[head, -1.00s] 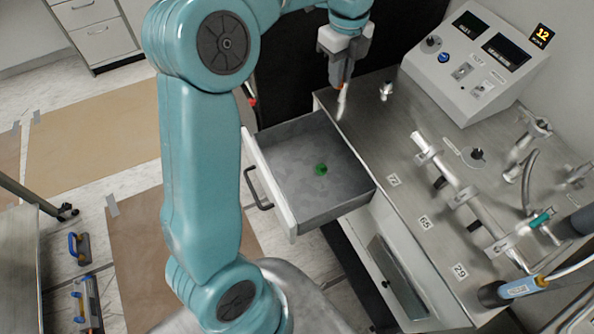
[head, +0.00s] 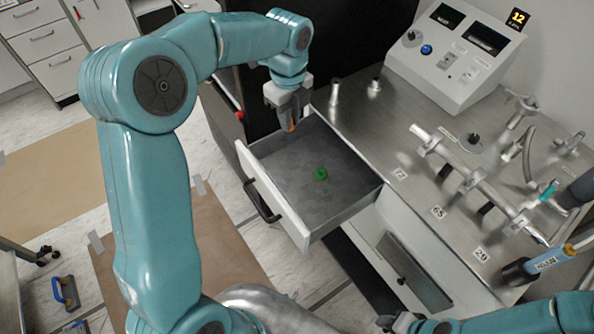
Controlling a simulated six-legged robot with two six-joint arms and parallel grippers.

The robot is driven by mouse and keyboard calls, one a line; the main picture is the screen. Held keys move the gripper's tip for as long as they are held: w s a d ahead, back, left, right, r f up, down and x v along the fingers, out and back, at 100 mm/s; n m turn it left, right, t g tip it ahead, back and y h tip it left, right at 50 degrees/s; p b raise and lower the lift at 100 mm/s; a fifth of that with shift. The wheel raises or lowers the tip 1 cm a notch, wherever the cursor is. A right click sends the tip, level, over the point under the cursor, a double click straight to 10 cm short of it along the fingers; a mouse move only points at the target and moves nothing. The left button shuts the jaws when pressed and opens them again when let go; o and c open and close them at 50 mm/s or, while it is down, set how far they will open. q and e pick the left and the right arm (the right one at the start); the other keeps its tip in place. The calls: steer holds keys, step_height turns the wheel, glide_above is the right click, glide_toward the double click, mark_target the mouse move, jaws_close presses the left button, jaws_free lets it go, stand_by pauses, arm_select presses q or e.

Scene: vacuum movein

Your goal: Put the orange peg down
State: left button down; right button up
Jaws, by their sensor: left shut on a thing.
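My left gripper (head: 288,108) is shut on the orange peg (head: 293,126), of which only a small orange tip shows below the fingers. In the picture the peg is at the far back corner of the open drawer (head: 280,205); its height above the drawer floor is hard to tell. A small green piece (head: 321,174) lies on the grey drawer floor, apart from the gripper. My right gripper (head: 400,323) shows only partly at the bottom edge, and its fingers are unclear.
The metal counter (head: 385,130) carries two short metal posts (head: 335,92) (head: 376,78), a control box (head: 455,50) and a pipe manifold (head: 460,170). Most of the drawer floor is clear. A dark cabinet stands behind the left gripper.

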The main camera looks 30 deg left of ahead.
arm_select(q)
glide_above(292, 171)
step_height(292, 171, down, 14)
steer(key=shift+r, duration=0.1)
step_height(292, 171, down, 4)
steer(key=shift+w+a+r, duration=0.1)
steer(key=shift+w, duration=0.05)
steer(key=c, duration=1.1)
jaws_free()
steer(key=shift+f, duration=0.2)
steer(key=shift+r, duration=0.15)
